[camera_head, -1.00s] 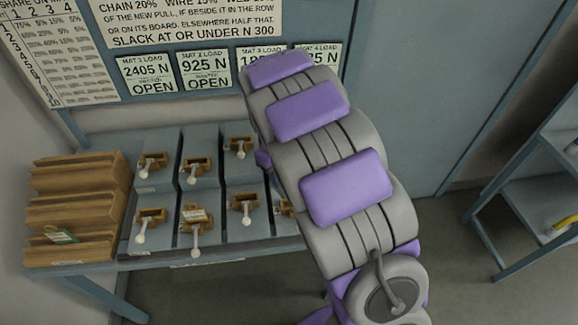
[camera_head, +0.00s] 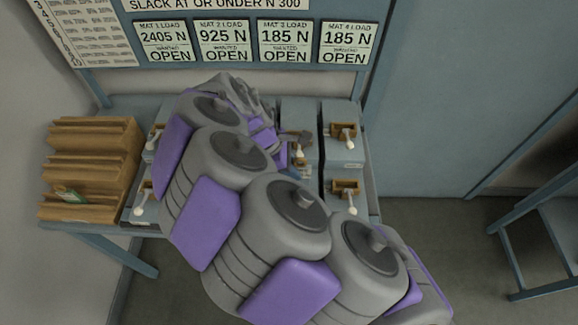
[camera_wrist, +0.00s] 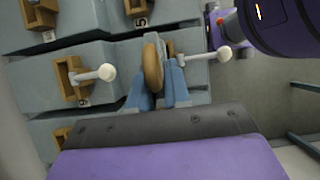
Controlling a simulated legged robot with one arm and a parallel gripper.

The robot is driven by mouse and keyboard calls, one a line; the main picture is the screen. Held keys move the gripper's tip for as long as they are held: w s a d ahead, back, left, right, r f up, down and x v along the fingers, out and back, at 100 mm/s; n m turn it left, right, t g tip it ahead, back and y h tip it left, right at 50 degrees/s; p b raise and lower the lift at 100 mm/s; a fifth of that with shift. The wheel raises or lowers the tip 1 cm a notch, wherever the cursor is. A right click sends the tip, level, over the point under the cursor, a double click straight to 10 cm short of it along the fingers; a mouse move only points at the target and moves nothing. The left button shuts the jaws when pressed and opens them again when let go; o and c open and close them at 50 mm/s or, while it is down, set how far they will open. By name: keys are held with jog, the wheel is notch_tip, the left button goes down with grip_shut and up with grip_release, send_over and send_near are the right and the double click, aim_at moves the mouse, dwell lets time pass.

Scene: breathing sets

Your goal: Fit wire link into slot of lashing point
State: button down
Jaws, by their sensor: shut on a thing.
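My gripper (camera_wrist: 157,82) shows in the wrist view, its blue fingers shut on a tan ring-shaped link (camera_wrist: 152,66), seen nearly edge on. I take this to be the wire link. Just behind and right of it is a brown lashing point (camera_wrist: 170,48) with a white-knobbed lever (camera_wrist: 200,57). The link overlaps this lashing point in view; I cannot tell whether it touches or is in the slot. Another lashing point (camera_wrist: 68,78) with a white-knobbed lever is to the left. In the head view my arm hides the gripper and link.
Lashing points (camera_head: 345,187) stand on grey stepped blocks (camera_head: 345,150) across the bench. A brown slotted rack (camera_head: 90,165) with a green tag is at the bench's left end. Load signs (camera_head: 345,40) hang behind. A shelf frame (camera_head: 545,240) stands right; floor between is open.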

jog(key=shift+d+r, duration=0.1)
jog(key=shift+d, duration=0.8)
jog(key=f, duration=0.5)
jog(key=shift+a+f+b, duration=0.25)
jog(key=shift+f+b, duration=0.15)
jog(key=shift+a+f, duration=0.15)
jog(key=shift+a, duration=1)
jog(key=shift+d, duration=1.15)
jog(key=shift+p, duration=0.3)
jog(key=shift+a, duration=0.1)
